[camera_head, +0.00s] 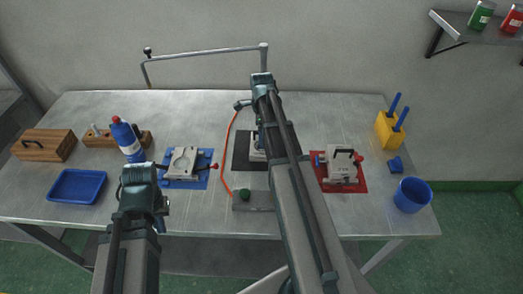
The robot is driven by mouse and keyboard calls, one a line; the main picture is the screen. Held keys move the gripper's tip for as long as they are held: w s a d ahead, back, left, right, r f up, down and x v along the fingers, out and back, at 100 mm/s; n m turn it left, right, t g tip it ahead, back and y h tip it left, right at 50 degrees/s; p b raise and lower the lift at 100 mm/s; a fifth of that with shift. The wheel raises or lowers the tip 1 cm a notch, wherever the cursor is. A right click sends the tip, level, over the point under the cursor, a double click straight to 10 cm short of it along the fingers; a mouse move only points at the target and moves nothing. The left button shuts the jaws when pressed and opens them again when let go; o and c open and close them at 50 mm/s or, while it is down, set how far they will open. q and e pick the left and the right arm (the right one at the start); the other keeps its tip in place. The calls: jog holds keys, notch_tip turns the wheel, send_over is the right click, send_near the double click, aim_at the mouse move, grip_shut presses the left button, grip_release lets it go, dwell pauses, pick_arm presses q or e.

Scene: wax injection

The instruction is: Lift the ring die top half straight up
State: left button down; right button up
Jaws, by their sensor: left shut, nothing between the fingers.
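Three metal dies are in view, and I cannot tell by a label which is the ring die. One die (184,163) lies on a blue mat (200,184) with a red knob at its right. Another die (342,172) with a black handle on top sits on a red mat (358,185). A third die (257,155) on a black mat (241,152) is mostly hidden behind my right arm. My left gripper (162,219) is shut and empty, in front of the blue mat and apart from the dies. My right gripper is hidden behind its arm.
A blue tray (78,186), wooden boxes (43,146) and a blue bottle (127,139) stand at left. An orange hose (224,150) curves beside the black mat. A yellow holder (389,130) and blue cup (412,195) stand at right. The back of the table is mostly clear.

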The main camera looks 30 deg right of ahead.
jog(key=shift+f, duration=0.5)
jog(key=shift+r, duration=0.15)
jog(key=shift+c, duration=0.3)
grip_shut()
